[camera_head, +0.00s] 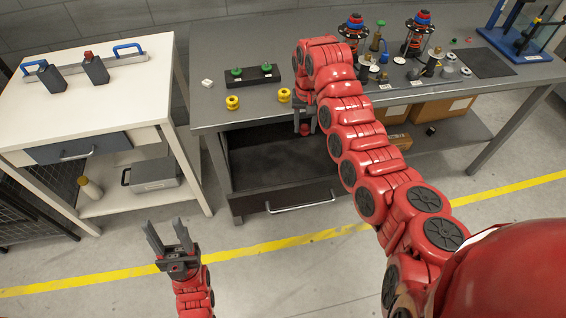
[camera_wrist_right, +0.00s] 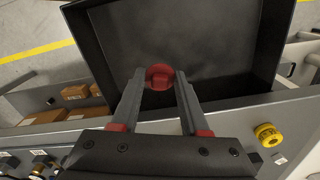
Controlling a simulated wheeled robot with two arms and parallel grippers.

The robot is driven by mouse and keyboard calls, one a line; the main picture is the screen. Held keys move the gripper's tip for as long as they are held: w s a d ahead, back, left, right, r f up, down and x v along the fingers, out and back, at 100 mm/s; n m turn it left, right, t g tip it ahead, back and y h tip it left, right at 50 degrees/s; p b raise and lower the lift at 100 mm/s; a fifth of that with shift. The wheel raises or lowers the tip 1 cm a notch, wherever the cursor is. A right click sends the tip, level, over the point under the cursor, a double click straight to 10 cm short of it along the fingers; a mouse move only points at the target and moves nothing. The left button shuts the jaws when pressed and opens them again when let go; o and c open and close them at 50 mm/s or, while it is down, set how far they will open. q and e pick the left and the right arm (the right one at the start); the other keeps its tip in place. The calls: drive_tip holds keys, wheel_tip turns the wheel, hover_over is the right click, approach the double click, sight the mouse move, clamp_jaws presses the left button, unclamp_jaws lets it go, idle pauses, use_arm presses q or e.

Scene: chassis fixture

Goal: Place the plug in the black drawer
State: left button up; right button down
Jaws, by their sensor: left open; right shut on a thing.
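The plug (camera_wrist_right: 159,77) shows in the right wrist view as a round red end between the fingertips of my right gripper (camera_wrist_right: 160,88), which is shut on it. The black drawer (camera_wrist_right: 106,40) is pulled open beyond and below the plug, and its inside looks empty. In the head view the open drawer (camera_head: 258,204) sits under the grey table. My left gripper (camera_head: 166,234) is open and empty above the floor, left of the drawer.
The grey table (camera_head: 220,112) carries yellow rings (camera_head: 232,102), a black block with green knobs (camera_head: 252,76) and several fittings. Cardboard boxes (camera_head: 440,108) lie on its lower shelf. A white table (camera_head: 110,95) stands at the left, with a floor gap between the tables.

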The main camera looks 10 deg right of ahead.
wheel_tip(320, 180, down, 5)
drive_tip(key=s+d+m, duration=0.1)
drive_tip(key=s, duration=0.1)
drive_tip(key=p, duration=0.1)
hover_over(307, 168)
wheel_tip(307, 168, down, 6)
drive_tip(key=shift+f, duration=2.3)
drive_tip(key=shift+f, duration=0.2)
drive_tip(key=shift+c, duration=2)
unclamp_jaws()
